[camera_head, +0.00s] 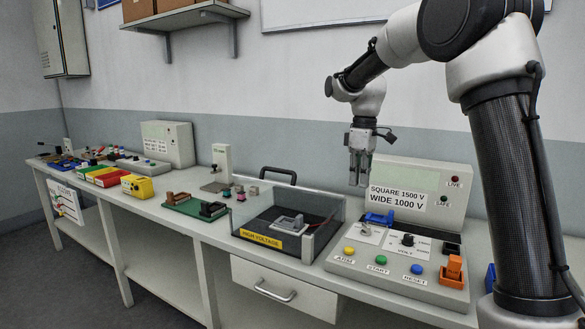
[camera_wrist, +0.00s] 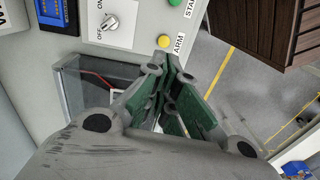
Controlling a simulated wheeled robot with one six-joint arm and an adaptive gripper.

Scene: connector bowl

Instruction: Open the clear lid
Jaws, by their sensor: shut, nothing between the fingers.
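The clear lid (camera_head: 318,203) belongs to the high-voltage box (camera_head: 261,238) on the bench. Its see-through panels surround a dark bay with a grey fixture (camera_head: 288,222) inside. A black handle (camera_head: 278,171) rises at the back left of the box. I cannot tell from the glare-free panels whether the lid is down or raised. My gripper (camera_head: 358,182) hangs fingers down, above and beyond the box's right rear, in front of the wall. It is shut and empty, apart from the handle. In the wrist view my fingers (camera_wrist: 170,75) partly cover the box (camera_wrist: 75,85).
A console (camera_head: 400,262) with ARM, START and RESET buttons stands right of the box, its upright panel (camera_head: 420,190) close to my gripper. A green board (camera_head: 195,207) with terminals lies left of the box. A drawer (camera_head: 280,290) is below.

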